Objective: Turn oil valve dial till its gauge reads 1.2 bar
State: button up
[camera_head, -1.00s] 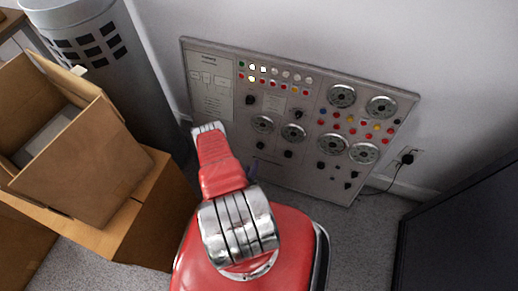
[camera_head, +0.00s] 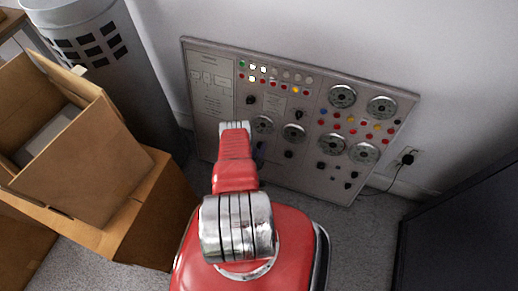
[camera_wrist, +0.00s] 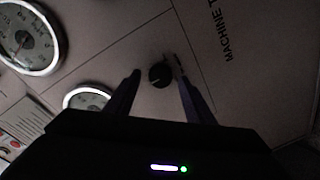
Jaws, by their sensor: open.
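The grey control panel (camera_head: 227,150) leans against the wall and carries several round gauges and black knobs. In the wrist view, a black knob (camera_wrist: 159,75) shows between the two dark fingers of my gripper (camera_wrist: 155,70), which is open. Whether the fingers touch the knob or are still short of it, I cannot tell. A white-faced gauge (camera_wrist: 88,99) is partly hidden behind my left finger, and a larger gauge (camera_wrist: 28,42) shows at upper left. Their readings are too small to tell. No oil label is readable. In the head view my arm hides most of the gripper.
Open cardboard boxes (camera_head: 75,170) stand at left, near a grey perforated bin (camera_head: 130,75). A dark cabinet (camera_head: 465,235) stands at right. A black plug (camera_head: 407,159) with a cable is in the wall socket beside the panel. Grey carpet is clear right of my base.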

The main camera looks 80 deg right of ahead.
jog(key=shift+d+f, duration=0.1)
jog(key=shift+d, duration=0.2)
jog(key=shift+c, duration=0.3)
jog(key=c, duration=0.9)
jog(key=shift+s+d, duration=0.1)
jog(key=shift+d, duration=0.35)
jog(key=shift+c, duration=0.5)
jog(key=shift+a, duration=0.4)
jog(key=shift+n, duration=0.3)
